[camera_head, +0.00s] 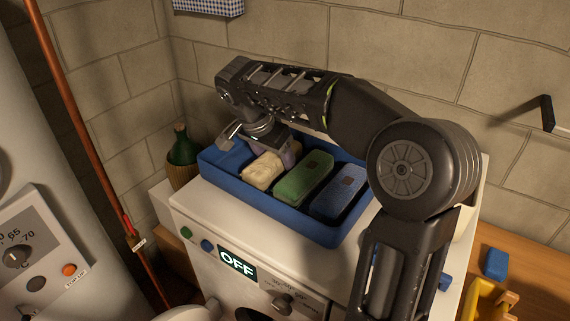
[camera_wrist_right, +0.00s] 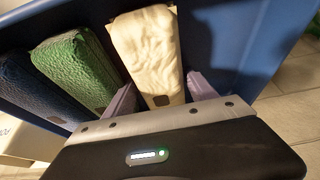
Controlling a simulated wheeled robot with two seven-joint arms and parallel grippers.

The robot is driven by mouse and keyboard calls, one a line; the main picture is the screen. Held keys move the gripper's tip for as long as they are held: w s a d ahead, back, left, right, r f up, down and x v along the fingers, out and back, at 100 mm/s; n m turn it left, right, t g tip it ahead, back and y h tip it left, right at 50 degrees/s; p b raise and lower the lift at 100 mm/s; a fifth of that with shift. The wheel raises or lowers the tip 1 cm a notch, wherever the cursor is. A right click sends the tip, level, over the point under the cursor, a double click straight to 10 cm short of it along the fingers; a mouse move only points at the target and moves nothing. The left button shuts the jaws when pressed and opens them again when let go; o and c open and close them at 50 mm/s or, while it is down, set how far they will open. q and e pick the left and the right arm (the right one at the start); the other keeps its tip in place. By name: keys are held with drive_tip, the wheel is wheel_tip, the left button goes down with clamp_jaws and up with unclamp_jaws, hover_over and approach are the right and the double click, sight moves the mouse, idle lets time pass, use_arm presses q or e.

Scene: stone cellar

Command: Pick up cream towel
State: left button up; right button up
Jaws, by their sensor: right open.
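The cream towel (camera_head: 262,171) lies folded in a blue tray (camera_head: 278,221) on top of a white washing machine (camera_head: 210,222). My right gripper (camera_head: 283,152) is over the back end of the towel and hides part of it. In the right wrist view, the cream towel (camera_wrist_right: 148,48) runs between the two pale lilac fingers of my right gripper (camera_wrist_right: 161,96), one on each side. The jaws are open, and I cannot tell whether the fingers touch the cloth. My left gripper is not in view.
A green towel (camera_head: 302,177) and a blue towel (camera_head: 338,191) lie beside the cream one in the tray. A green bottle (camera_head: 182,148) in a basket stands left of the tray. A blue block (camera_head: 495,263) lies on the wooden surface at right. A stone wall stands behind.

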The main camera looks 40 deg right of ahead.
drive_tip(key=shift+a, duration=0.35)
drive_tip(key=shift+d, duration=0.1)
drive_tip(key=shift+c, duration=0.4)
drive_tip(key=c, duration=1.1)
drive_tip(key=shift+r, duration=0.1)
